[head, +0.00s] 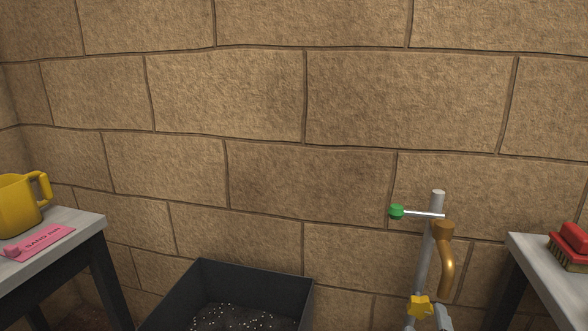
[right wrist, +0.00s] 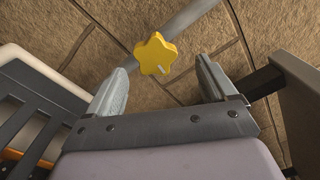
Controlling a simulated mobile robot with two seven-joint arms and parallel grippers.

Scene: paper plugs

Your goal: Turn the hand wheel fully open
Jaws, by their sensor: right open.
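The hand wheel (head: 418,306) is a yellow, star-shaped knob low on a grey standpipe (head: 424,262) in front of the wall. In the right wrist view the wheel (right wrist: 155,54) sits ahead of my right gripper (right wrist: 159,68), between the lines of its two spread fingers, with clear gaps to both sides. The gripper is open and holds nothing. Whether the fingertips reach level with the wheel I cannot tell. In the head view only a bit of my right gripper (head: 430,321) shows at the bottom edge, beside the wheel. My left gripper is not in view.
The pipe carries a brass spout (head: 445,262) and a rod with a green knob (head: 397,212). A dark bin (head: 255,281) of speckled soil stands left of it. A table (head: 545,265) with a red brush (head: 572,243) is right; another (head: 75,233) holds a yellow mug (head: 18,207) and pink tag (head: 42,243).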

